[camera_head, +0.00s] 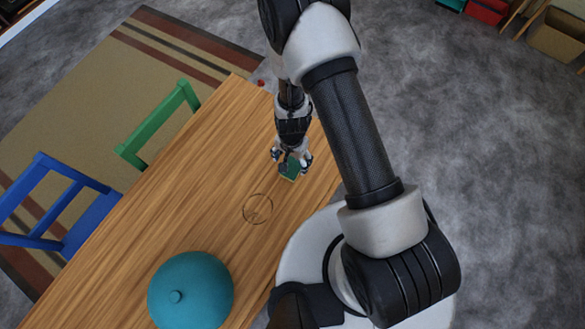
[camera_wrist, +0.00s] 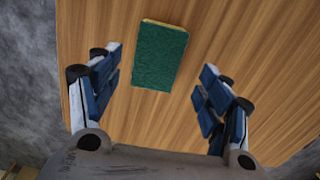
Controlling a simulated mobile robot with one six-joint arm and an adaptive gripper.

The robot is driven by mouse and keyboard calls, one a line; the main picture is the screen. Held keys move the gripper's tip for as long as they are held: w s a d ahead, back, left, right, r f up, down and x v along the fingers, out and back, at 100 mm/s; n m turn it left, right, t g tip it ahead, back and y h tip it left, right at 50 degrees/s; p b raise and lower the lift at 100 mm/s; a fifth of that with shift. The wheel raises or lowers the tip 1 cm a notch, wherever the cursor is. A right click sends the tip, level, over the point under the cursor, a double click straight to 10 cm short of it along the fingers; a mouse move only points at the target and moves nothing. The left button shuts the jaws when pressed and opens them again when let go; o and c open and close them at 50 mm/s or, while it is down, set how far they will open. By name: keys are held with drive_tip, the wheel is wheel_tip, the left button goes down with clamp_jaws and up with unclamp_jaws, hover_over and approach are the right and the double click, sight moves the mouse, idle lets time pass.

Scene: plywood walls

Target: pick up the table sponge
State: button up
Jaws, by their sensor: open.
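The sponge (camera_wrist: 160,57) lies on the wooden table, its green face up and a thin yellow edge showing at its far end. In the wrist view it sits ahead of and between the two fingers of my gripper (camera_wrist: 158,98), slightly left of the middle, with wood visible on either side. In the head view the sponge (camera_head: 290,169) is small and green, directly below my gripper (camera_head: 291,160), which partly covers it. My gripper is open with nothing held. The exact height of the fingers above the sponge cannot be told.
The wooden table (camera_head: 205,170) also bears a teal domed lid (camera_head: 191,291) and a clear round glass-like item (camera_head: 257,208). A green chair (camera_head: 158,124) and a blue chair (camera_head: 55,205) stand along its left side. Bare wood surrounds the sponge.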

sight(292, 166)
wheel_tip(292, 166, down, 5)
drive_tip(key=b, duration=0.5)
drive_tip(key=shift+s+d, duration=0.1)
drive_tip(key=shift+s, duration=0.05)
drive_tip(key=c, duration=1)
